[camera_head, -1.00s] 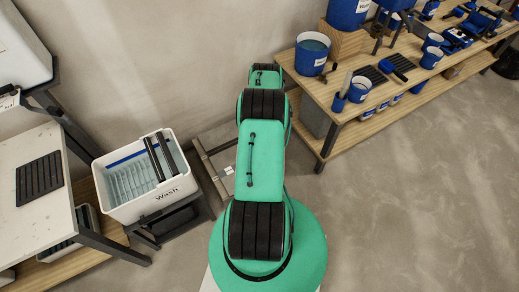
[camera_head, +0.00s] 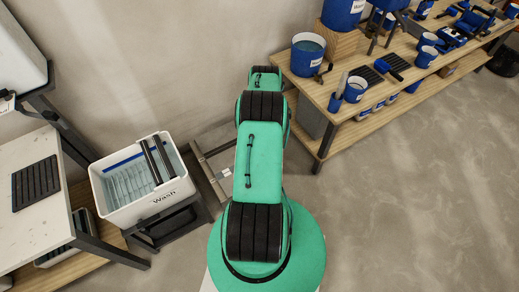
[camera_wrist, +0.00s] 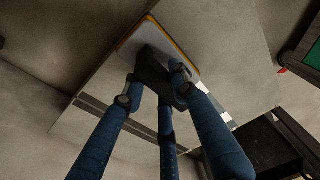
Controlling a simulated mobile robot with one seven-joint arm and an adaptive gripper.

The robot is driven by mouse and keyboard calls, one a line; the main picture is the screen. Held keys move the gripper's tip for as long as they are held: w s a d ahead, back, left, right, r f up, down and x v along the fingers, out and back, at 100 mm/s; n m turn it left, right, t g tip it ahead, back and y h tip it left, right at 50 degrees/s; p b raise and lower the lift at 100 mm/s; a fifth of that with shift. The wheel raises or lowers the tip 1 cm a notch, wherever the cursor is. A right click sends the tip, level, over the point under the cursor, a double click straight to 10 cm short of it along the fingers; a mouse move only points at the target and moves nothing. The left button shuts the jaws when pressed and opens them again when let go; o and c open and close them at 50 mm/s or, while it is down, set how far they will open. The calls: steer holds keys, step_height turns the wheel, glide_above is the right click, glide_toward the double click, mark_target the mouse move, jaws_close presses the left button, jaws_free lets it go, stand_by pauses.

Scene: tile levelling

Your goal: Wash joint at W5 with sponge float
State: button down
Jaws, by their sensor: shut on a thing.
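In the wrist view my gripper (camera_wrist: 158,88) has blue fingers closed around the dark handle (camera_wrist: 152,70) of the sponge float. The float's pale plate with an orange edge (camera_wrist: 128,38) lies beyond the fingers, against or close to a grey tiled surface (camera_wrist: 225,50); contact cannot be told. A dark joint line (camera_wrist: 92,102) runs across the tiles near the fingers. No W5 label is readable. In the head view my arm hides the gripper and float.
In the head view a white Wash tub (camera_head: 172,205) with water and dark rollers stands left of my arm. A table (camera_head: 60,225) with a black ribbed pad is farther left. A wooden bench (camera_head: 335,112) with blue buckets and tools stands at right. Floor at lower right is clear.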

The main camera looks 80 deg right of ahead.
steer(key=shift+s+d, duration=0.1)
steer(key=shift+s, duration=0.05)
steer(key=shift+s+d+f, duration=0.15)
steer(key=shift+s+d, duration=0.4)
steer(key=shift+s, duration=0.05)
stand_by(0.6)
steer(key=shift+r+p, duration=1.6)
steer(key=shift+r, duration=2.45)
